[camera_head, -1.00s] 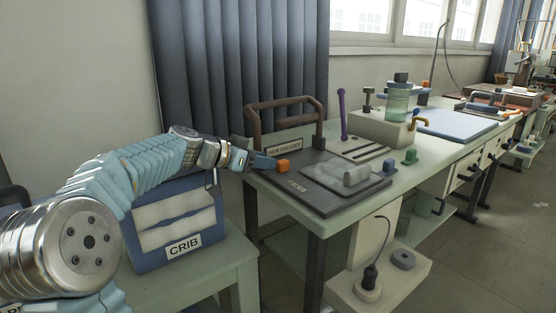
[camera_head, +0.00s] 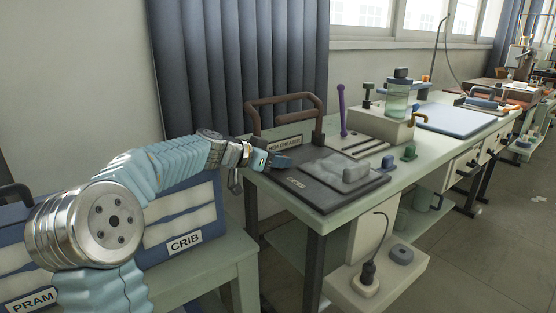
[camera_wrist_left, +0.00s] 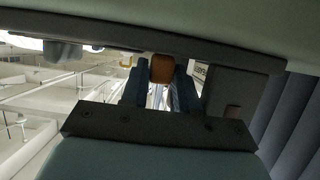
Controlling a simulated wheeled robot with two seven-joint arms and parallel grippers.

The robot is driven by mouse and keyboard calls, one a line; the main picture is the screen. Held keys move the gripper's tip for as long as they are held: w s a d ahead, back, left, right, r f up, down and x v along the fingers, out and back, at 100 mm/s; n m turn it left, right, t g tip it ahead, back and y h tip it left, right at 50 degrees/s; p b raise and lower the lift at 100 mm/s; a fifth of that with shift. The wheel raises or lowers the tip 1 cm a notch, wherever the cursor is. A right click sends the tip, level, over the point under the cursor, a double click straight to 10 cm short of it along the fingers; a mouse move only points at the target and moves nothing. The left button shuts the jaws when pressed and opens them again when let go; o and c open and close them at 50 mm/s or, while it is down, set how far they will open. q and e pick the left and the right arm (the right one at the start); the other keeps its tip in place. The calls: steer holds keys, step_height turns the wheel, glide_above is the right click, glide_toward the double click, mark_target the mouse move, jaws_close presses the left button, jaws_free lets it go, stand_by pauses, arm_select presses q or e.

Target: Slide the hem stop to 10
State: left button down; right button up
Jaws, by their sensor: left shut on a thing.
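My left gripper (camera_head: 281,160) is at the near left of the hem creaser, a dark flat board (camera_head: 325,200) with a brown arched handle (camera_head: 283,103) and a "HEM CREASER" label (camera_head: 284,142). In the left wrist view an orange-brown block (camera_wrist_left: 162,68), apparently the hem stop, sits between the two blue fingers, which are shut on it. In the head view the fingers hide this block. A crumpled grey cloth (camera_head: 335,166) lies on the board's raised plate. No scale number is readable. My right gripper is not in view.
A blue "CRIB" bin (camera_head: 208,243) stands below my left arm, with a "PRAM" bin (camera_head: 10,298) at lower left.

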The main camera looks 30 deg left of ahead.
mark_target(287, 176)
arm_select(q)
steer(key=shift+s+d+f+b, duration=0.1)
steer(key=shift+s+d+b, duration=0.15)
steer(key=shift+d+b, duration=0.35)
steer(key=shift+s+d+f+b, duration=0.1)
steer(key=shift+s+d+b, duration=0.1)
steer(key=shift+d+b, duration=0.35)
steer(key=shift+s+d+b, duration=0.25)
steer(key=shift+d+b, duration=0.25)
steer(key=shift+d, duration=0.1)
steer(key=shift+s+d+r, duration=0.1)
steer(key=shift+s+d, duration=0.05)
steer(key=shift+d, duration=0.15)
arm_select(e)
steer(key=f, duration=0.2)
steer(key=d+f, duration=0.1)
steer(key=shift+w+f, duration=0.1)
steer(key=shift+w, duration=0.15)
arm_select(q)
steer(key=c, duration=1.2)
jaws_free()
steer(key=shift+r, duration=0.1)
steer(key=shift+s+a+r, duration=0.1)
steer(key=shift+s, duration=0.2)
steer(key=b+v, duration=0.2)
steer(key=v, duration=1.1)
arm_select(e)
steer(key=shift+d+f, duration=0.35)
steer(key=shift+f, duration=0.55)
